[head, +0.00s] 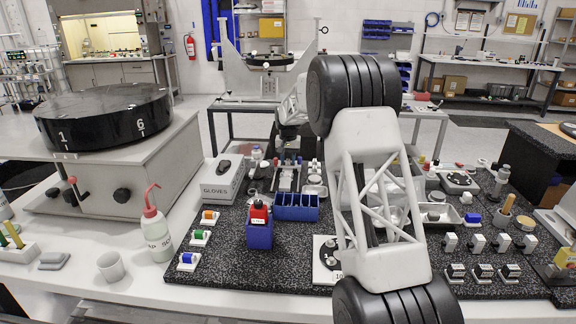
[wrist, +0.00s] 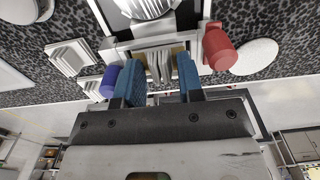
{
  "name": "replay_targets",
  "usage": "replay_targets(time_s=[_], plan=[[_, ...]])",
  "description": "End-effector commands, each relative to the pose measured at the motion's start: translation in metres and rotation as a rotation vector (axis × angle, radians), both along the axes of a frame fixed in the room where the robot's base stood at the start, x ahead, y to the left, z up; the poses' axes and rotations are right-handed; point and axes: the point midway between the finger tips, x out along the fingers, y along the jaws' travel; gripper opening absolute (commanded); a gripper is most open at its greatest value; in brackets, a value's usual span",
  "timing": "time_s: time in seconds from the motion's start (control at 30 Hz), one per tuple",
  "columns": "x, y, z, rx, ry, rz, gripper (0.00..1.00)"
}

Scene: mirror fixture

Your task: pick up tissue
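My gripper (wrist: 159,72) is open in the wrist view, its two blue fingers spread apart. A pale, ridged, folded piece that looks like the tissue (wrist: 159,64) shows in the gap between the fingertips, in a small light-framed holder. I see a gap to each finger and cannot tell how far above it the fingertips are. In the head view my gripper (head: 287,140) is small, pointing down over the back of the speckled mat. I cannot make out the tissue there.
In the wrist view a red bottle-like thing (wrist: 218,48) is close by the right finger and a blue-purple piece (wrist: 109,81) by the left.

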Motion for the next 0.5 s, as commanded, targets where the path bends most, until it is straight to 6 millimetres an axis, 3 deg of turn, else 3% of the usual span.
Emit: replay_targets(time_s=[0.37, 0.5], plan=[[0.0, 0.0, 0.0, 0.0, 0.0, 0.0, 0.35], [0.0, 0.0, 0.0001, 0.0, 0.0, 0.0, 0.16]])
